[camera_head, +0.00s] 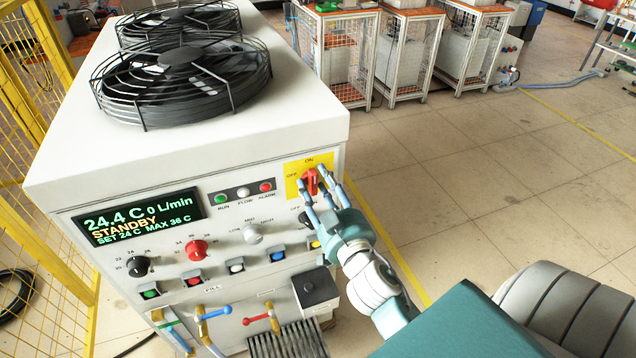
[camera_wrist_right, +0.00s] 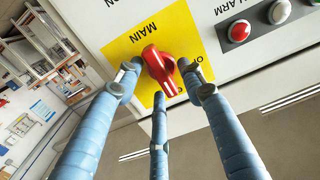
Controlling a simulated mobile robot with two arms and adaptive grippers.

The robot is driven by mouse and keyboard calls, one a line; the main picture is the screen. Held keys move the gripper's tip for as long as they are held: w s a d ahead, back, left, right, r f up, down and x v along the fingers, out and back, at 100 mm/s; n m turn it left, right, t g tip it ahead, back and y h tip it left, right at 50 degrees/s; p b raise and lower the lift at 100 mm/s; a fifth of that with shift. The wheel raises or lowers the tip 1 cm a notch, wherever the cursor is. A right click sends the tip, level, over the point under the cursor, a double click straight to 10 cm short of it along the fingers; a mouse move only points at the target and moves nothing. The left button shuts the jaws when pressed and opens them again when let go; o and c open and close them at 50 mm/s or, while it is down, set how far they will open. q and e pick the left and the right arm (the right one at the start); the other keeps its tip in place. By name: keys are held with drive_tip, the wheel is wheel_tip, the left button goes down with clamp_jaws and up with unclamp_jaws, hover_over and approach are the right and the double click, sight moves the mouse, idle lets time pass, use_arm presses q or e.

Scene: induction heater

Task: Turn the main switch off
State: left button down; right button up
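The main switch (camera_head: 311,182) is a red rotary knob on a yellow plate at the right end of the panel. ON is printed above it and OFF to its left. In the head view its handle looks nearly upright, towards ON. In the right wrist view the knob (camera_wrist_right: 158,66) sits among the three blue fingers of my right gripper (camera_wrist_right: 159,78). The fingers are spread around it, with small gaps visible at the sides; contact is unclear. My right gripper (camera_head: 324,186) also shows in the head view, partly covering the plate. My left gripper is not in view.
The display (camera_head: 140,217) is lit and reads STANDBY. Valve levers (camera_head: 262,319) stick out below.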

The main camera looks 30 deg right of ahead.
clamp_jaws()
drive_tip(key=shift+r+n, duration=0.15)
drive_tip(key=shift+n, duration=0.25)
drive_tip(key=shift+a+r+n+p, duration=0.1)
drive_tip(key=shift+n+p, duration=0.3)
drive_tip(key=shift+n, duration=0.5)
drive_tip(key=n, duration=0.2)
drive_tip(key=shift+n+p, duration=0.35)
drive_tip(key=shift+n, duration=0.05)
drive_tip(key=n, duration=0.3)
drive_tip(key=shift+w+a+r+p, duration=0.1)
drive_tip(key=shift+a+p, duration=0.1)
drive_tip(key=shift+p, duration=0.1)
drive_tip(key=shift+a+n, duration=0.15)
drive_tip(key=shift+n, duration=1.45)
